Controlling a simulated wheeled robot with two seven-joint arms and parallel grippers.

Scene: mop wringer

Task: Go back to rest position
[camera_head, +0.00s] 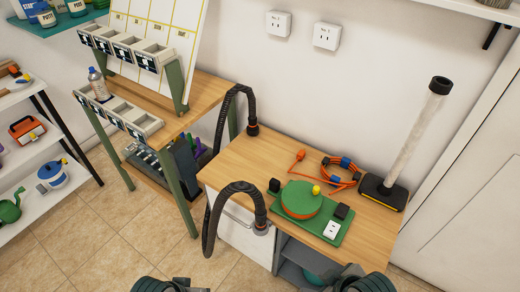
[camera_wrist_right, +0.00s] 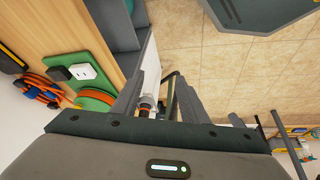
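In the right wrist view my right gripper (camera_wrist_right: 161,76) shows two grey fingers standing well apart. Nothing is held between them; a hose end and part of the workbench show beyond the gap. In the head view dark parts of my two arms show at the bottom edge, one left of centre and one to the right, in front of the workbench (camera_head: 238,162). My left gripper cannot be made out there.
On the workbench are a green board (camera_head: 318,232) with an orange-green reel (camera_head: 301,199), an orange cord (camera_head: 342,172), black hoses (camera_head: 236,190) and an upright clear tube on a floor head (camera_head: 383,193). A bin rack (camera_head: 130,118) stands left. Tiled floor (camera_head: 90,240) is clear at lower left.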

